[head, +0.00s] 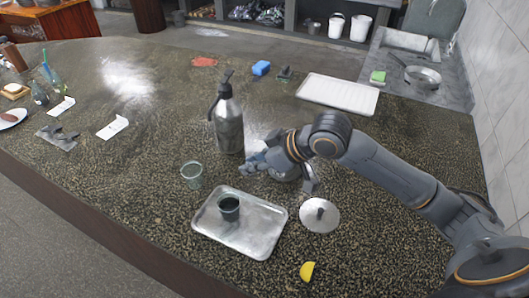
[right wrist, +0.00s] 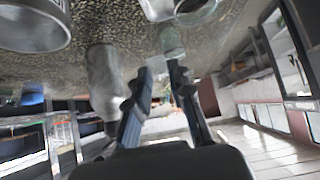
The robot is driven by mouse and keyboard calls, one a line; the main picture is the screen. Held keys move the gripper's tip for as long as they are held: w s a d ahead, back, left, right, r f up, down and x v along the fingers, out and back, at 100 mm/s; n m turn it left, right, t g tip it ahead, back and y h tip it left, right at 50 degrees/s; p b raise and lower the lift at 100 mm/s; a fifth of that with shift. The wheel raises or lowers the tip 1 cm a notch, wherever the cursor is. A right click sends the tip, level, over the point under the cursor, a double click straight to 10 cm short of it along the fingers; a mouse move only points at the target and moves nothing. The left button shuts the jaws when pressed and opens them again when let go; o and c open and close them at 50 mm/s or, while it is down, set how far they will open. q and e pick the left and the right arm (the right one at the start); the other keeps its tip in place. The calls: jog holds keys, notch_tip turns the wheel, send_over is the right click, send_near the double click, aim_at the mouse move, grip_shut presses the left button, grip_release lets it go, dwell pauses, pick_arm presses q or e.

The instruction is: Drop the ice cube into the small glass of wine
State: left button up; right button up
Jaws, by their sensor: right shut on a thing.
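My right gripper (head: 250,166) is just above the counter, between the metal bottle and the tray. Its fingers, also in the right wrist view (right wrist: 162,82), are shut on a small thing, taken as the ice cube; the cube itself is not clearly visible. A small dark glass (head: 229,208) stands upright on the metal tray (head: 262,242). A clear greenish glass (head: 192,175) stands on the counter beside the tray, left of the gripper. Which one holds wine is hard to tell. My left gripper is out of view.
A tall metal bottle (head: 228,122) stands behind the gripper. A round metal lid (head: 320,215) lies right of the tray, with a yellow wedge (head: 308,271) in front. A white tray (head: 338,94) lies farther back. The counter left of the glasses is largely clear.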

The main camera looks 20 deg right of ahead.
jog(key=p, duration=0.3)
send_near(219, 196)
notch_tip(219, 196, up, 2)
jog(key=w+a, duration=0.1)
jog(key=w, duration=0.2)
jog(key=f+b, duration=0.1)
jog(key=b, duration=0.1)
jog(key=f+b, duration=0.2)
jog(key=a+f+b, duration=0.1)
jog(key=f, duration=0.1)
jog(key=shift+s+f+b, duration=0.15)
jog(key=shift+f+b, duration=0.05)
jog(key=shift+b, duration=0.2)
jog(key=o, duration=0.8)
